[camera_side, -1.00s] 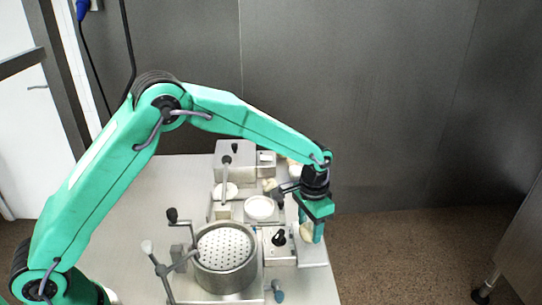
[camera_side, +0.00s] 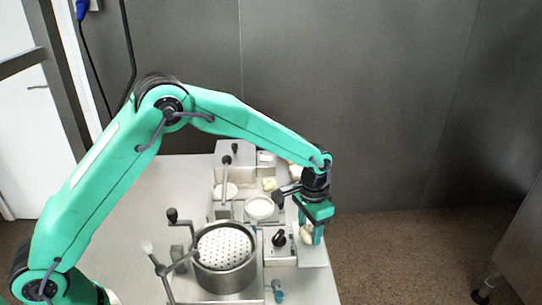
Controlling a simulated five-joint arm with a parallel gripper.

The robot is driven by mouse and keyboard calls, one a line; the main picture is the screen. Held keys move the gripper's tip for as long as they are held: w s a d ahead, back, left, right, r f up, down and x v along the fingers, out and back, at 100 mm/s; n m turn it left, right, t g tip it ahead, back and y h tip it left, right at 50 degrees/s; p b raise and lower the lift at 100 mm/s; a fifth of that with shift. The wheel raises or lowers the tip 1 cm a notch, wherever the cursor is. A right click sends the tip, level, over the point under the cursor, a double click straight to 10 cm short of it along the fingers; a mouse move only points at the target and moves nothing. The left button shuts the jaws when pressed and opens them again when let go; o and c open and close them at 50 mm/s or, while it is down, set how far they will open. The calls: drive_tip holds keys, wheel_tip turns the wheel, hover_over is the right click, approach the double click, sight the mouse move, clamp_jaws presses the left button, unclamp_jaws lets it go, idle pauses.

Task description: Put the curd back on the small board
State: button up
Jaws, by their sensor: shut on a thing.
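My gripper (camera_side: 309,236) points down at the right side of the table. It is shut on the curd (camera_side: 305,232), a pale cream lump partly hidden by the fingers. The small board (camera_side: 313,256) is a light flat plate at the table's right edge, just below the gripper. I cannot tell whether the curd touches the board.
A perforated metal basket (camera_side: 224,246) in a round pot stands left of the gripper, with crank handles beside it. A white round dish (camera_side: 260,208) and a metal box (camera_side: 235,158) are further back. Another pale lump (camera_side: 269,184) lies near the box. The table's left part (camera_side: 150,205) is clear.

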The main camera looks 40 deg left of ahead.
drive_tip(key=shift+f, duration=0.2)
idle(0.3)
drive_tip(key=o, duration=1.2)
drive_tip(key=shift+c, duration=0.2)
drive_tip(key=shift+r, duration=0.1)
drive_tip(key=shift+r, duration=3.9)
